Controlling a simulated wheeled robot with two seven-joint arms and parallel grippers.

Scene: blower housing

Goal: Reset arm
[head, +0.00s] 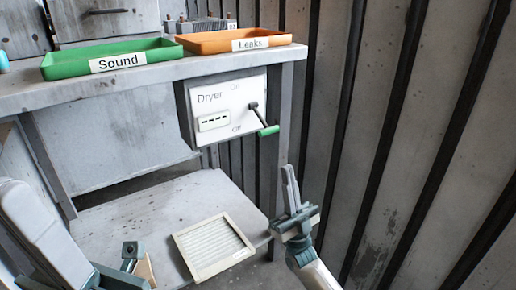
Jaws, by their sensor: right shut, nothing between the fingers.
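My right gripper (291,187) rises from the bottom right of the head view. Its fingers are closed together, point up and hold nothing. It is in free space below and right of the dryer panel, apart from it. My left arm (45,235) comes in at the lower left; no left fingers can be made out. The white dryer panel (208,98) hangs under the table top, marked On above and Off below. Its lever with a green handle (268,131) slants down to the right, its end near the Off mark.
A green tray (75,70) labelled Sound and an orange tray (215,43) labelled Leaks stand on the grey table (150,72). A cream slatted vent panel (213,246) lies on the lower shelf (175,203). A ribbed metal wall (410,150) closes the right side.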

